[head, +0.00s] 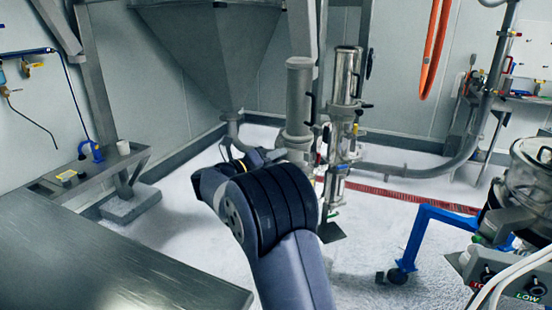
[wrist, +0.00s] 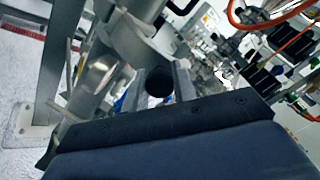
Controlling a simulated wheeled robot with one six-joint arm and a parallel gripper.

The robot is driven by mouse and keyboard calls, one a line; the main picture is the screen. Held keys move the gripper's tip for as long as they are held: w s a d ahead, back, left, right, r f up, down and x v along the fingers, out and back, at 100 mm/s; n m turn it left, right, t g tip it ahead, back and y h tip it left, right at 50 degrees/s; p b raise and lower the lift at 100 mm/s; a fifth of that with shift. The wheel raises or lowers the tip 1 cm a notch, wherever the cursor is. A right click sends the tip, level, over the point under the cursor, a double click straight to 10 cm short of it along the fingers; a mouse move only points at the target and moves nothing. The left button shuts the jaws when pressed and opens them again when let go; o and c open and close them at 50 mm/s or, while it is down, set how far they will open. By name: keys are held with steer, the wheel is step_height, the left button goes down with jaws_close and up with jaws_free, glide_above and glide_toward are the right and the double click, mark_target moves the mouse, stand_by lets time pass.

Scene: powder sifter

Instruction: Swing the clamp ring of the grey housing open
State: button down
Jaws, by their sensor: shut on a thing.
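The grey housing (head: 299,92) stands upright beyond my arm in the head view, left of a shiny metal housing (head: 346,78). In the wrist view the grey housing (wrist: 128,35) runs tilted up the left middle, with a pale curved band, probably the clamp ring (wrist: 152,52), around it. A dark round handle end (wrist: 158,82) sits between the fingers of my gripper (wrist: 160,92), which is shut on it. Whether the ring has parted from the housing cannot be told. My arm hides the gripper in the head view.
A steel table (head: 130,272) fills the lower left. A blue wheeled frame (head: 418,240) and a machine with a control box (head: 510,285) stand at the right. A large hopper (head: 215,50) hangs behind. An orange hose (head: 433,50) hangs at upper right.

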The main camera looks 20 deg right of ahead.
steer(key=c, duration=1.1)
jaws_free()
steer(key=shift+c, duration=0.2)
steer(key=b+v, duration=0.2)
steer(key=v, duration=0.8)
steer(key=shift+a, duration=0.35)
steer(key=shift+s+d+r, duration=0.1)
steer(key=p+x, duration=0.2)
steer(key=x, duration=0.8)
steer(key=shift+d, duration=0.2)
steer(key=shift+d+t, duration=0.3)
